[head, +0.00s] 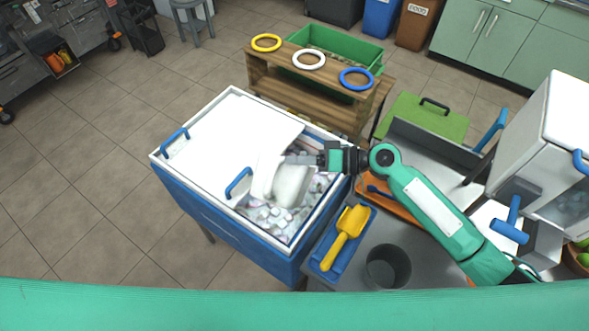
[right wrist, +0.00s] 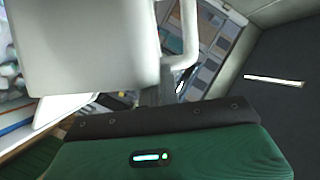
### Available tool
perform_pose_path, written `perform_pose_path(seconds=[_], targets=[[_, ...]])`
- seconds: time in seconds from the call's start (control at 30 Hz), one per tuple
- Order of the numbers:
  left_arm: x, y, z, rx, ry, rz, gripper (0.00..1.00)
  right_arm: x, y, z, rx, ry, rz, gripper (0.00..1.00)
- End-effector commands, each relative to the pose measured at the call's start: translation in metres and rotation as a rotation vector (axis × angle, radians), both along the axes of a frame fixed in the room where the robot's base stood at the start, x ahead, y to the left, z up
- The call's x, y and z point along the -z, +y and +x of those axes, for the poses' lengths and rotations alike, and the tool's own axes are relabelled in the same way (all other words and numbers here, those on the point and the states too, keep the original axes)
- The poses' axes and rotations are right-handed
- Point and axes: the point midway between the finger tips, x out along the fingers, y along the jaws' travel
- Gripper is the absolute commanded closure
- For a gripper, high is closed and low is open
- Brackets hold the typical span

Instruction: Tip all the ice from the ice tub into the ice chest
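The ice chest (head: 225,232) is a blue box with a white rim. A white lid (head: 225,125) covers its far left part, and the near right part is open with ice (head: 270,215) showing inside. The white ice tub (head: 292,187) is tilted over this opening. My right gripper (head: 312,159) is at the tub's handle and appears shut on it. In the right wrist view the tub (right wrist: 90,45) fills the upper left, with its handle (right wrist: 185,35) by the gripper. The tub's inside is hidden, so I cannot tell whether ice is left in it. My left gripper is out of view.
A blue tray with a yellow scoop (head: 346,236) and a dark cup (head: 387,266) stand on the metal counter right of the chest. A wooden rack (head: 262,80) with rings stands behind. A white machine (head: 560,140) is at the right. Open floor lies left.

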Motion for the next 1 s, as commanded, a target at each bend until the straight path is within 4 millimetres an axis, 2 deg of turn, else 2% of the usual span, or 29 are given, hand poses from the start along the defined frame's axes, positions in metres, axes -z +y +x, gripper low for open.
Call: perform_pose_path(seconds=[0.03, 0.5, 0.7, 1.0], targets=[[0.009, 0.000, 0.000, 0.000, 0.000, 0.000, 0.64, 0.003, -0.002, 0.006, 0.002, 0.033, 0.019, 1.00], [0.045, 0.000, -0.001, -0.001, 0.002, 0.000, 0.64, 0.019, -0.016, 0.040, -0.001, 0.313, 0.135, 1.00], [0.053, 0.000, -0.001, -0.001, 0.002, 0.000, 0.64, 0.023, -0.020, 0.050, 0.000, 0.387, 0.165, 1.00], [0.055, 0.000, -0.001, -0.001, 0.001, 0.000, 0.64, 0.025, -0.022, 0.053, 0.000, 0.421, 0.177, 1.00]])
